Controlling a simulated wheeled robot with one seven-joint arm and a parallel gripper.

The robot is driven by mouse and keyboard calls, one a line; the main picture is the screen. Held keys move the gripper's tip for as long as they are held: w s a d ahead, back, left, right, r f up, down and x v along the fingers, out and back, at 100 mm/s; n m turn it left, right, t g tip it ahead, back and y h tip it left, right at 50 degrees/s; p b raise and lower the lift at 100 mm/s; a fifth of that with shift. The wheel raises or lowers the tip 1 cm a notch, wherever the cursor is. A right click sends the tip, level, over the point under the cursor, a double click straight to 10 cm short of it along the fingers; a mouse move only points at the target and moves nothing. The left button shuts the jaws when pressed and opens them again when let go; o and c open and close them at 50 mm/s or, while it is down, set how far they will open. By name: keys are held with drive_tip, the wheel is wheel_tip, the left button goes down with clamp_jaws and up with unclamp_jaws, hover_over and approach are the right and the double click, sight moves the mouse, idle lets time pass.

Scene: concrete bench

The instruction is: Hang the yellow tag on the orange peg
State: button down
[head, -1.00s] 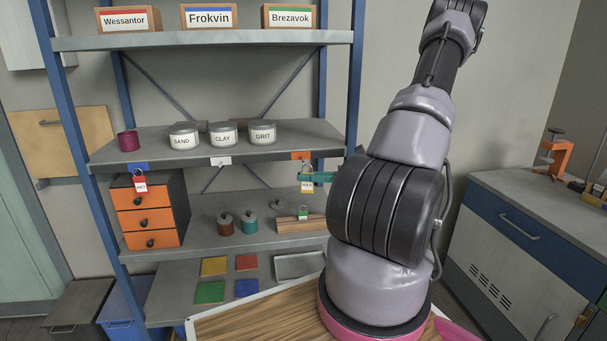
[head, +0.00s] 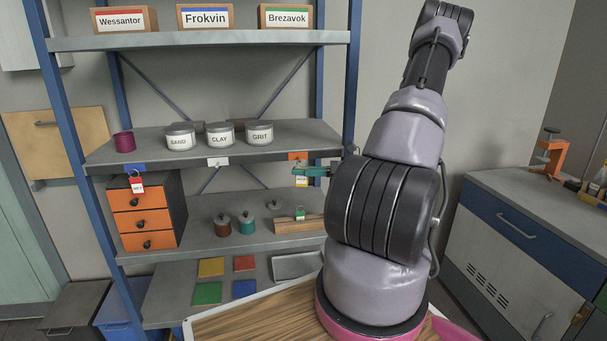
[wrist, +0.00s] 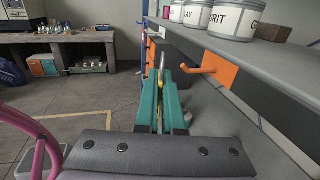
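The orange peg (wrist: 198,69) juts from an orange plate (wrist: 222,70) on the shelf's front edge; the plate also shows in the head view (head: 298,156). My gripper (wrist: 161,88), with teal fingers, is just left of the peg in the wrist view and apart from it. In the head view my gripper (head: 300,171) is just below the orange plate. The fingers are nearly together on the yellow tag (head: 301,181), which hangs below them. Yellow shows between the fingers in the wrist view (wrist: 161,82), with a metal ring above. Most of the tag is hidden there.
A red tag (head: 137,186) hangs under the blue plate (head: 134,168). A white plate (head: 218,162) sits between the blue and orange plates. A green tag (head: 300,213) is at the wooden block on the shelf below.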

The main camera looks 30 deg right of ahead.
drive_tip(key=shift+w+d+f, duration=0.15)
drive_tip(key=shift+w+d, duration=0.05)
drive_tip(key=shift+w, duration=0.55)
drive_tip(key=shift+w+d+f, duration=0.2)
drive_tip(key=shift+w+d, duration=0.05)
drive_tip(key=shift+w, duration=0.45)
drive_tip(key=shift+w+d+f, duration=0.15)
drive_tip(key=shift+w+d, duration=0.05)
drive_tip(key=shift+w, duration=0.55)
drive_tip(key=c, duration=1)
unclamp_jaws()
drive_tip(key=shift+o, duration=0.2)
drive_tip(key=shift+d, duration=0.1)
